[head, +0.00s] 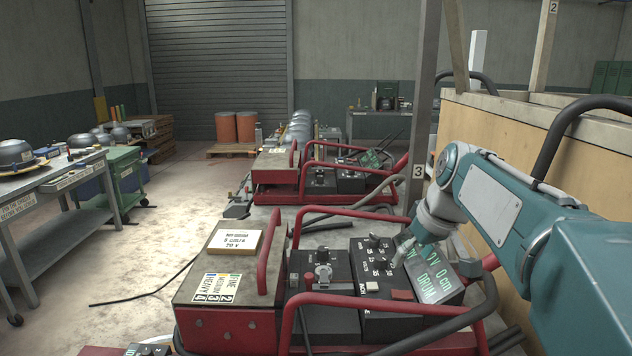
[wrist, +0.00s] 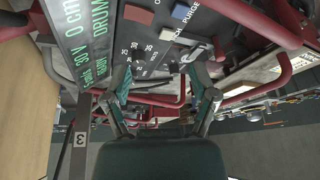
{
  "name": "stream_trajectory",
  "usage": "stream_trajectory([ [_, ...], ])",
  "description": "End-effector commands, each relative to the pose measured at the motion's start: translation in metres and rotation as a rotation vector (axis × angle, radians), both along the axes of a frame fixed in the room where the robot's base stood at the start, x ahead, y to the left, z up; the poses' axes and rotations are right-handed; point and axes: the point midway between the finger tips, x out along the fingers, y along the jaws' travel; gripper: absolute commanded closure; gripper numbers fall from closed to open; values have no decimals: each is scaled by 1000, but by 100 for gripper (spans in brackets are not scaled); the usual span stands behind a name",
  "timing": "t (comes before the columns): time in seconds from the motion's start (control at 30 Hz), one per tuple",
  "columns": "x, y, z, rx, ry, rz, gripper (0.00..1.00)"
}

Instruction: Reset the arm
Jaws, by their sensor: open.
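My arm is teal and grey and reaches in from the right edge of the head view, bent down at the wrist. My gripper (head: 404,246) is over the right part of the nearest red-framed machine's control panel, by the lit display (head: 432,272). In the wrist view my gripper (wrist: 160,80) has its two teal fingers spread apart with nothing between them. Beyond them are the panel's knobs (wrist: 138,55) and the display with green text (wrist: 90,30). I cannot tell whether a fingertip touches the panel.
Red tube rails (head: 385,300) surround the panel, and a black hose (head: 590,105) arches near my arm. A grey post (head: 421,120) marked 3 and a wooden wall (head: 530,135) stand close to the arm. A second red machine (head: 320,175) is behind. The floor at left is mostly open.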

Motion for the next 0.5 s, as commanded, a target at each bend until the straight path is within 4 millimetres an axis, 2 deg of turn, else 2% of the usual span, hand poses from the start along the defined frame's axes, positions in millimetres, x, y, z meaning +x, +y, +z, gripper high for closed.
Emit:
stream_trajectory([
  [0.17, -46, 8, -3, -12, -12, -74, 25],
  [0.27, -80, 12, -10, -19, -23, -133, 25],
  [0.5, -160, 18, -45, -28, -61, -269, 25],
])
